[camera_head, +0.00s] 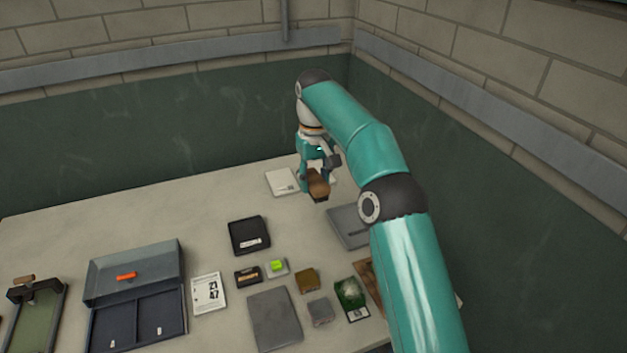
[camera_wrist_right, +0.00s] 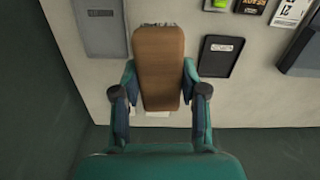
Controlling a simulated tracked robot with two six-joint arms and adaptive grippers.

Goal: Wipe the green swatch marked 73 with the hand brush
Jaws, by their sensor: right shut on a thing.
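My right gripper (camera_head: 320,176) is shut on the hand brush (camera_head: 318,188), a brown block held above the far part of the table. In the right wrist view the brush (camera_wrist_right: 158,62) lies between the two fingers (camera_wrist_right: 160,95), with grey bristle tips just showing at its far end. A green swatch (camera_head: 350,288) with a pale dusty patch and a small white label lies near the front right of the table, well apart from the brush; its number is too small to read. My left gripper is not in view.
A black tray (camera_head: 249,235), a grey slab (camera_head: 273,319) and a grey plate (camera_head: 346,227) lie around the middle. Walls close off the back and right.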

